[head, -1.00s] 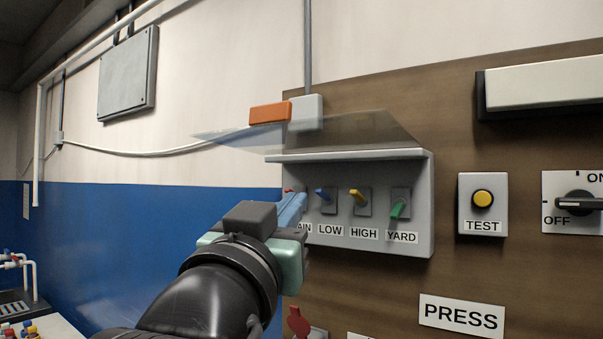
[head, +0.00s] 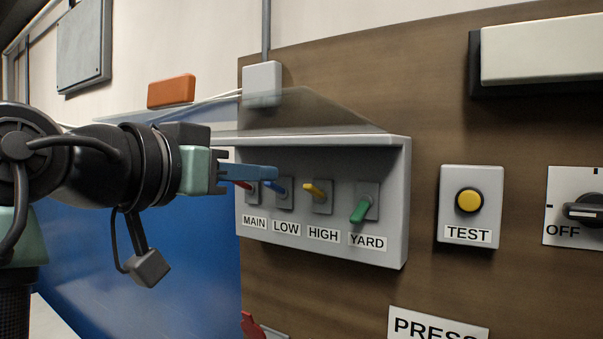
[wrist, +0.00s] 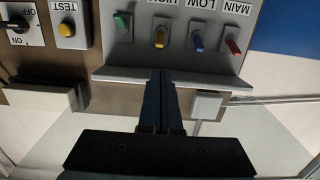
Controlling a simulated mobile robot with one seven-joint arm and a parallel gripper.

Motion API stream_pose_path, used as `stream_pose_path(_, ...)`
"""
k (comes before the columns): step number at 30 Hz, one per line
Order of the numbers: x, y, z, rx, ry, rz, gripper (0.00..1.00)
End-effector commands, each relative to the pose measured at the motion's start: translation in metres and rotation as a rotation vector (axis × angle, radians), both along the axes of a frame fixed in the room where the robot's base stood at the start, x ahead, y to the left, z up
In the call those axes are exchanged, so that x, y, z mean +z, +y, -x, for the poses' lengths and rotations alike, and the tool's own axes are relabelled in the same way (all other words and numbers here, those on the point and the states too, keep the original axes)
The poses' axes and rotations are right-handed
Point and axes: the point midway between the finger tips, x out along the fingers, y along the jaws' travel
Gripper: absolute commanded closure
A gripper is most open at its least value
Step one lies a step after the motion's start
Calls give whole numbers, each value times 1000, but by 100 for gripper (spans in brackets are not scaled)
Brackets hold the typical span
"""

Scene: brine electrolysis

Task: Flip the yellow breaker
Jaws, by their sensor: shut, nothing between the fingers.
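The yellow breaker lever (head: 316,190) sits above the HIGH label in a grey breaker box (head: 396,215), between the blue lever (head: 277,185) and the green lever (head: 364,205). It tilts up, unlike the green one, which tilts down. My gripper (head: 276,173) is shut and empty, in front of the box at lever height. Its fingertips overlap the blue lever in the head view and partly hide it. In the wrist view, which is upside down, the closed fingers (wrist: 160,74) point toward the yellow lever (wrist: 160,37), with a visible gap between them.
The red MAIN lever (head: 243,185) is partly behind my fingers. A clear cover (head: 310,113) stands raised over the box. A TEST button (head: 469,200) and an OFF/ON rotary switch (head: 583,210) are to the right. A PRESS sign (head: 437,326) is below.

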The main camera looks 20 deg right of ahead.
Motion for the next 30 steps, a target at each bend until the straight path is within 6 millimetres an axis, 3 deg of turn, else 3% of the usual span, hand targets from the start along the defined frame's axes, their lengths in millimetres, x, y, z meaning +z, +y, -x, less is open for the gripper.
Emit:
stream_pose_path(7, 2, -11, -9, 0, 2, 2, 100)
stream_pose_path(21, -6, -71, -56, 0, 2, 3, 100)
stream_pose_path(30, -10, -79, -62, 1, -1, 1, 100)
